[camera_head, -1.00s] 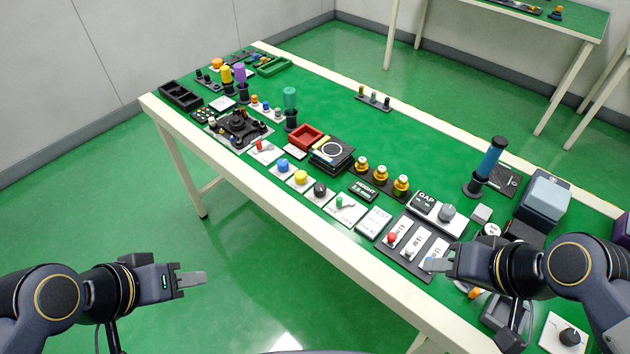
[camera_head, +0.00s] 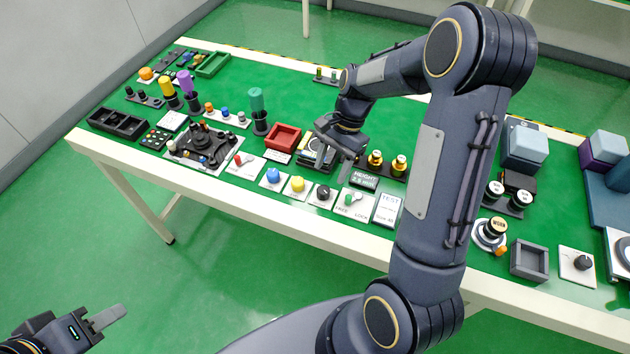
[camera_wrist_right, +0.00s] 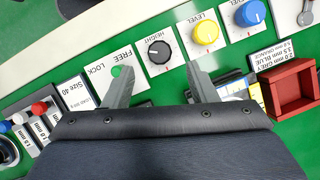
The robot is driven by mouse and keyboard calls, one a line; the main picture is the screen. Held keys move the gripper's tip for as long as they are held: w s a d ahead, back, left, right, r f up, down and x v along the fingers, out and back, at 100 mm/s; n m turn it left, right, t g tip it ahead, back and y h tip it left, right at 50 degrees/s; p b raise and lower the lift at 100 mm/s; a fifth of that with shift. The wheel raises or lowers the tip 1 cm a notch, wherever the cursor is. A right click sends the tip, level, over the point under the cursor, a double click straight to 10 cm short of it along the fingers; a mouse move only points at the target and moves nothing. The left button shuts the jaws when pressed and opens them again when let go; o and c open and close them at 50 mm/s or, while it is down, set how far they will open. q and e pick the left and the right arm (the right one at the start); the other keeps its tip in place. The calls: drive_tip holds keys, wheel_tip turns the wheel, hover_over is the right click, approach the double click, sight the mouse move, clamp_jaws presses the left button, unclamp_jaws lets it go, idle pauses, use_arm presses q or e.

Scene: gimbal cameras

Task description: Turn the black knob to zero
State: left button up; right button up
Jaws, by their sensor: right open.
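A round black knob (camera_head: 323,193) sits on a small white plate in the front row of the table. In the right wrist view the black knob (camera_wrist_right: 159,51) has a light mark on its top, and its plate is labelled HEIGHT. My right gripper (camera_wrist_right: 160,82) is open and empty, its fingers spread on either side below the knob in that picture, not touching it. In the head view my right gripper (camera_head: 338,152) hangs above the table, just behind the knob. My left gripper (camera_head: 108,318) is off the table at the lower left; its finger gap is unclear.
Beside the knob are a yellow knob (camera_head: 298,184), a blue knob (camera_head: 273,175) and a green FREE/LOCK switch (camera_head: 349,199). A HEIGHT display (camera_head: 365,180) stands behind. A red tray (camera_head: 283,136) lies behind left. Another black knob (camera_head: 583,262) is at the far right.

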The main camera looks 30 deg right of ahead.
sight(324, 189)
drive_tip(key=x, duration=0.6)
drive_tip(key=shift+a, duration=0.1)
drive_tip(key=shift+c, duration=0.4)
drive_tip(key=c, duration=0.9)
drive_tip(key=shift+n, duration=0.3)
